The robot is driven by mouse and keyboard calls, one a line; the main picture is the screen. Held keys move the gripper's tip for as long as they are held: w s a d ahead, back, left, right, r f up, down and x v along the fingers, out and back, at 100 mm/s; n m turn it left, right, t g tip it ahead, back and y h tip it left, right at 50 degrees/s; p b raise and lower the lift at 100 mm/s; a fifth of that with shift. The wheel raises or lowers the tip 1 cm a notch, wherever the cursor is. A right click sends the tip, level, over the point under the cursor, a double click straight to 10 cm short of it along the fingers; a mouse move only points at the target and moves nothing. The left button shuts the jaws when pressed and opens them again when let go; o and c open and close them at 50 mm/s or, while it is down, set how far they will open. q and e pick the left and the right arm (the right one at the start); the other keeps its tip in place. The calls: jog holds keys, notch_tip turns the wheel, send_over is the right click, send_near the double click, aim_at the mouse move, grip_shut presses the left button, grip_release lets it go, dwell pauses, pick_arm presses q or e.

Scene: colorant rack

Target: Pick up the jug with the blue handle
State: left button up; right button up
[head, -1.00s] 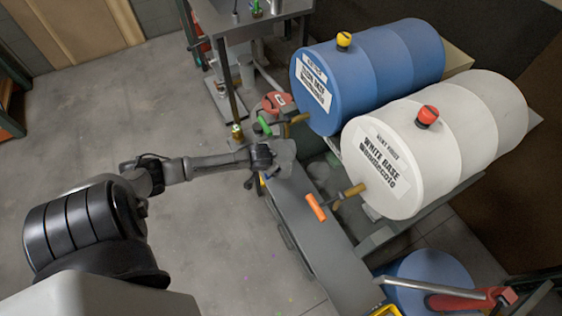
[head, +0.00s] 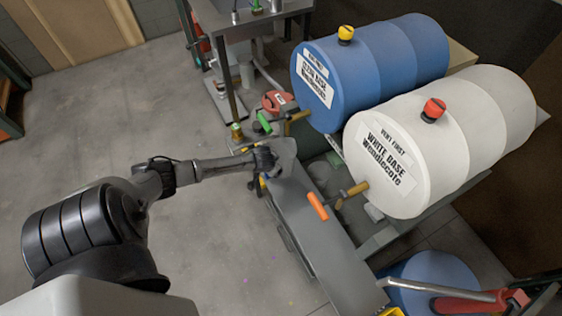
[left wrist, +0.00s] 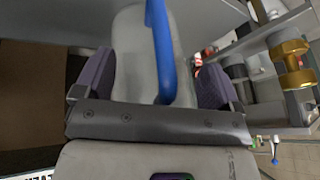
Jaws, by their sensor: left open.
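The jug with the blue handle shows close up in the left wrist view, with a pale grey body (left wrist: 128,45) and a blue handle (left wrist: 162,50). My left gripper (left wrist: 154,68) is open, with one dark finger on each side of the jug; I cannot tell whether they touch it. In the head view, my left gripper (head: 265,159) is at a pale grey body (head: 285,151), near the far end of the grey bench; the blue handle cannot be made out there. My right gripper is not in view.
A blue drum (head: 375,70) and a white drum (head: 440,135) lie on a stand at the right. The floor at left is clear.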

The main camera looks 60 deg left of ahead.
pick_arm(q)
grip_shut()
dwell(0.7)
